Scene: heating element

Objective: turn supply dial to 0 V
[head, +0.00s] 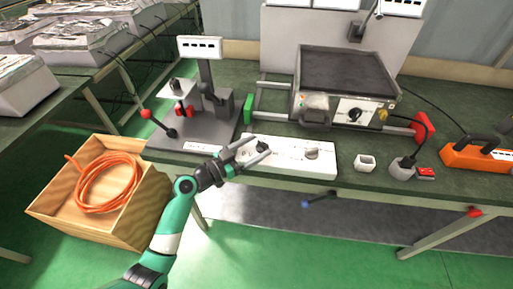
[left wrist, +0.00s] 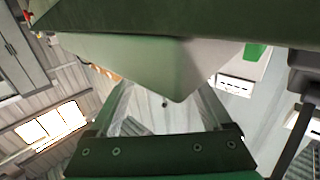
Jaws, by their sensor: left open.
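The supply panel (head: 290,152) is a long white box at the front of the green bench. It carries a dark dial (head: 262,146) at its left end and a grey dial (head: 311,154) further right. The markings are too small to read. My left gripper (head: 259,149) is open over the left end of the panel, with its fingers on either side of the dark dial. I cannot tell whether they touch it. In the left wrist view, both fingers of the left gripper (left wrist: 163,104) are spread, with a pale block edge beyond them and no dial visible. My right gripper is not in view.
A hot-plate-like device (head: 345,75) stands behind the panel. A stand with a dark base (head: 190,135) is to its left. A small white cup (head: 365,163) and an orange device (head: 475,155) are to the right. A wooden crate (head: 55,195) with an orange cable (head: 108,182) is lower left.

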